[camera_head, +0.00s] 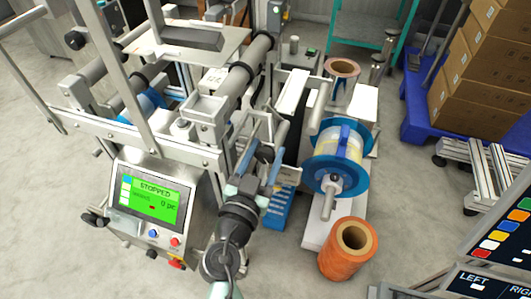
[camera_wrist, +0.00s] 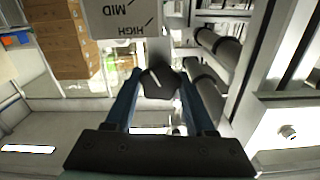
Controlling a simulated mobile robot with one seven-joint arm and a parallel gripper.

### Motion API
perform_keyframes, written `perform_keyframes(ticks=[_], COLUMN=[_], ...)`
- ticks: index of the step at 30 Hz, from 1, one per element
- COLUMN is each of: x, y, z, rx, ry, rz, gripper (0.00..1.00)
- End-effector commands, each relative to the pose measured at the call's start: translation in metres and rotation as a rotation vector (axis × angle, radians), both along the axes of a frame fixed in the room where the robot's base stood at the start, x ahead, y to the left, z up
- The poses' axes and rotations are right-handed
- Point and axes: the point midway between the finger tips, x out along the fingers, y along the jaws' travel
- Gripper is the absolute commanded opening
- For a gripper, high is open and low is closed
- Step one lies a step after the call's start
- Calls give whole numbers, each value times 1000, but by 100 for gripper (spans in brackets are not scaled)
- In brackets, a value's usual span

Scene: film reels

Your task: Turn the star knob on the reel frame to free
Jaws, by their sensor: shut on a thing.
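The black star knob (camera_wrist: 160,84) sits between the two blue fingers of my gripper (camera_wrist: 163,92) in the wrist view, at the upper middle. It carries a short white pointer line, slanted from upper left to lower right. My gripper is shut on the knob. A grey label plate (camera_wrist: 104,20) above it reads MID and HIGH with tick lines; no FREE mark shows. In the head view my gripper (camera_head: 262,168) reaches the reel frame (camera_head: 155,130), and the dark knob (camera_head: 265,153) is partly hidden by the fingers.
A control panel (camera_head: 150,198) with a green STOPPED screen stands left of my arm. A blue-flanged reel (camera_head: 338,160) and an orange roll (camera_head: 348,248) stand to the right. Rollers (camera_wrist: 215,50) and frame bars lie close right of my gripper. Cartons (camera_head: 482,75) stand at the back right.

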Motion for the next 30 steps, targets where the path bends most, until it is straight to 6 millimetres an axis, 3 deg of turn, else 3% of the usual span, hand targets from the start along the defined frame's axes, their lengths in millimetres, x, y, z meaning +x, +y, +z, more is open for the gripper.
perform_keyframes(ticks=[10,22,23,27,30], x=[0,0,0,0,0], y=[1,1,1,1,1], z=[-1,-1,-1,-1,-1], rx=[-276,-317,-316,-316,-315], ry=[90,105,105,105,103], rz=[1,1,1,1,1], gripper=[0,0,56,82,85])
